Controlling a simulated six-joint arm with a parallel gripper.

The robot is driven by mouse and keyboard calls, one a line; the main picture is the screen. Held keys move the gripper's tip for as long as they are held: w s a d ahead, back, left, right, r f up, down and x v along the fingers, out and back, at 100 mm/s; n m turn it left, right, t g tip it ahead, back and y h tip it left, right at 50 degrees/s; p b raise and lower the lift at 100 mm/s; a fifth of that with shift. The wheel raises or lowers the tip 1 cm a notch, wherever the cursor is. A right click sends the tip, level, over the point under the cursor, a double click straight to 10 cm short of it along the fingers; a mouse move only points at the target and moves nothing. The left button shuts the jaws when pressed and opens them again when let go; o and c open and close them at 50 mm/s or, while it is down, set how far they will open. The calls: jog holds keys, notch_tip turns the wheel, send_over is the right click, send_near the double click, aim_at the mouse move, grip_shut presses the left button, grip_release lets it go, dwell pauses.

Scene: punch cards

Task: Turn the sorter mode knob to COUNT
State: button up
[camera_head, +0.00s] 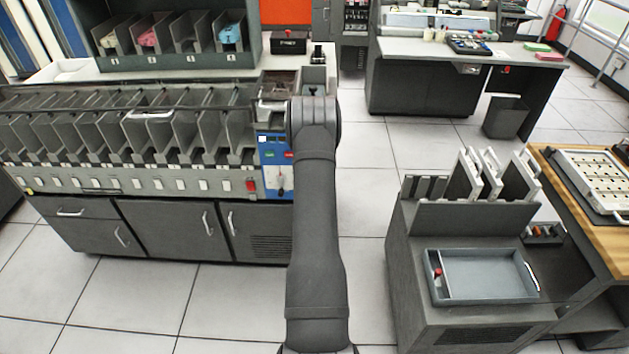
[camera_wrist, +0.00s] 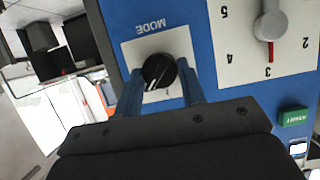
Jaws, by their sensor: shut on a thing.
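The black mode knob (camera_wrist: 159,71) sits on a white plate marked MODE on the blue sorter panel (camera_wrist: 205,60). In the wrist view the lettering is upside down, and a light pointer line shows on the knob's lower part. My gripper (camera_wrist: 160,82) has its two blue fingers on either side of the knob, shut on it. The COUNT mark cannot be read. In the head view the blue panel (camera_head: 275,162) is at the right end of the sorter (camera_head: 150,183); my arm covers part of it, and the knob and gripper are hidden there.
Beside the mode plate is a numbered dial (camera_wrist: 270,28) with a grey knob and red pointer. A green START button (camera_wrist: 293,117) is close by. The head view shows a cart with a grey tray (camera_head: 490,275) at right and open floor between.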

jog(key=shift+w+r, duration=0.1)
dwell(0.3)
jog(key=o, duration=1)
jog(key=v, duration=1.7)
jog(key=shift+s, duration=0.3)
jog(key=shift+w, duration=0.1)
jog(key=x, duration=1.7)
jog(key=shift+w, duration=0.15)
